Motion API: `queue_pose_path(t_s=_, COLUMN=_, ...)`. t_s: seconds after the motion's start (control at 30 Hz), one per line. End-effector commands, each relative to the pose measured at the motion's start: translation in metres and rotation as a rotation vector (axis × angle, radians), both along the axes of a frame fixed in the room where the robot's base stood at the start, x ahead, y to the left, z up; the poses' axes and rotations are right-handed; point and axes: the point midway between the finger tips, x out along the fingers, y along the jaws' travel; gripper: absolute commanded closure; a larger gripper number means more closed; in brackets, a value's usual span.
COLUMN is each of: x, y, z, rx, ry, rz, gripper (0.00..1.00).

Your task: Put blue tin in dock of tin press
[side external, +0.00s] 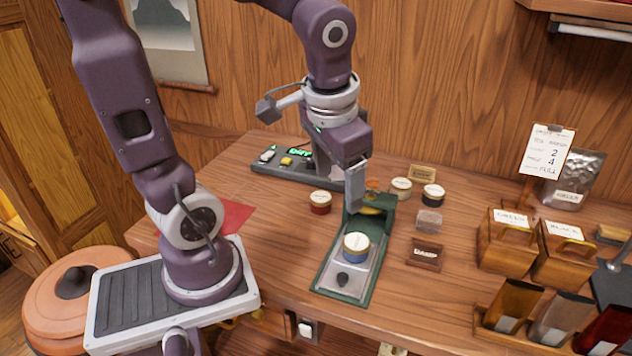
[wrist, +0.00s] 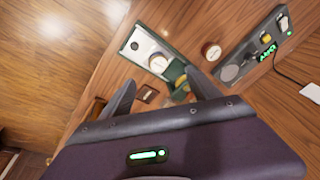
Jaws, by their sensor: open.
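The blue tin (side external: 356,247), with a cream lid, stands upright on the grey plate of the green tin press (side external: 325,283). In the wrist view the tin (wrist: 158,63) shows on the press (wrist: 176,44) beyond the fingers. My gripper (side external: 355,205) is open and empty, above and behind the tin, close to the press's upright part. In the wrist view nothing is between its fingers (wrist: 160,88).
A red tin (side external: 320,202) stands left of the press. Two more tins, one cream-sided (side external: 401,188) and one black (side external: 433,195), stand behind it to the right. A control panel (side external: 300,168) is at the back left. Wooden boxes (side external: 507,250) fill the right side.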

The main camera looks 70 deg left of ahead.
Motion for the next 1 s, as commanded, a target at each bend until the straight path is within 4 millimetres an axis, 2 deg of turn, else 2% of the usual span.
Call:
queue_pose_path(t_s=0.03, x=-0.018, y=-0.008, z=0.015, rx=0.006, ry=-0.072, rz=-0.028, gripper=0.29)
queue_pose_path(t_s=0.13, x=-0.051, y=-0.021, z=0.032, rx=-0.033, ry=-0.191, rz=-0.080, gripper=0.29)
queue_pose_path(t_s=0.2, x=-0.068, y=-0.027, z=0.038, rx=-0.073, ry=-0.251, rz=-0.111, gripper=0.29)
queue_pose_path(t_s=0.3, x=-0.080, y=-0.032, z=0.041, rx=-0.113, ry=-0.295, rz=-0.136, gripper=0.29)
queue_pose_path(t_s=1.0, x=-0.081, y=-0.032, z=0.042, rx=-0.119, ry=-0.302, rz=-0.141, gripper=0.29)
